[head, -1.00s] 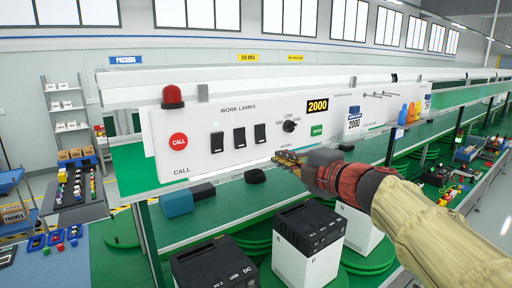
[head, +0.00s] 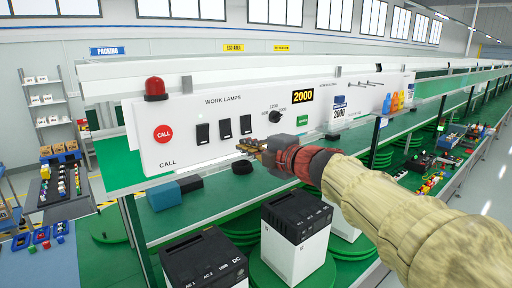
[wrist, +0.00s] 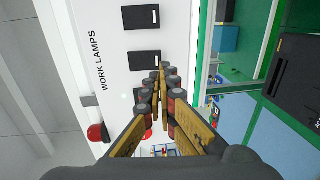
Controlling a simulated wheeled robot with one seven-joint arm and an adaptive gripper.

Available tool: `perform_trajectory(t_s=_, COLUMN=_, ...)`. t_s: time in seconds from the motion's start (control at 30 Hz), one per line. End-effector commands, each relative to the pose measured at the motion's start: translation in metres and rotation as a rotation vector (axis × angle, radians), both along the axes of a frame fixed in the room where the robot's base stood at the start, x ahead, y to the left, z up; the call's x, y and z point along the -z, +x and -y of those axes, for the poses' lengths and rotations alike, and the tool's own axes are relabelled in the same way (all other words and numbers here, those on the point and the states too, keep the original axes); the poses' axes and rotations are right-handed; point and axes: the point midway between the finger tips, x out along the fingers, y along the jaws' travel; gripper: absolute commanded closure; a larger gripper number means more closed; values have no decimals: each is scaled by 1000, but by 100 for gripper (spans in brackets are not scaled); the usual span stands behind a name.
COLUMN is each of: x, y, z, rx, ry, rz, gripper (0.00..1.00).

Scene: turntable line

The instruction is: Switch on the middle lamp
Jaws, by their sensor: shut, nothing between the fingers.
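A white panel (head: 180,140) labelled WORK LAMPS carries a row of three black rocker switches: left (head: 202,133), middle (head: 225,129) and right (head: 246,124). In the wrist view the panel is turned sideways; the right switch (wrist: 141,16) and the middle switch (wrist: 144,61) show, and the left one seems hidden behind my fingers. My gripper (head: 240,147) is shut and empty, in front of the panel's lower part, below the middle and right switches in the head view. In the wrist view my fingertips (wrist: 163,66) appear beside the middle switch; contact cannot be told.
A red CALL button (head: 163,134) and red beacon (head: 156,88) are left of the switches. A black dial (head: 275,116), a 2000 display (head: 303,96) and a green button (head: 303,121) are right. White-and-black units (head: 297,240) stand below on green turntables.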

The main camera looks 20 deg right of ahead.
Motion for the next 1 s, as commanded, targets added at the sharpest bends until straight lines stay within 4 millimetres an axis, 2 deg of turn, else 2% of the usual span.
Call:
perform_trajectory(t_s=0.2, x=6, y=39, z=-13, rx=-2, ry=2, rz=-3, gripper=100)
perform_trajectory(t_s=0.4, x=8, y=61, z=-20, rx=0, ry=2, rz=-1, gripper=100)
perform_trajectory(t_s=0.6, x=9, y=68, z=-22, rx=0, ry=0, rz=0, gripper=100)
perform_trajectory(t_s=0.9, x=9, y=69, z=-22, rx=1, ry=1, rz=0, gripper=100)
perform_trajectory(t_s=1.0, x=14, y=76, z=-25, rx=-1, ry=4, rz=1, gripper=100)
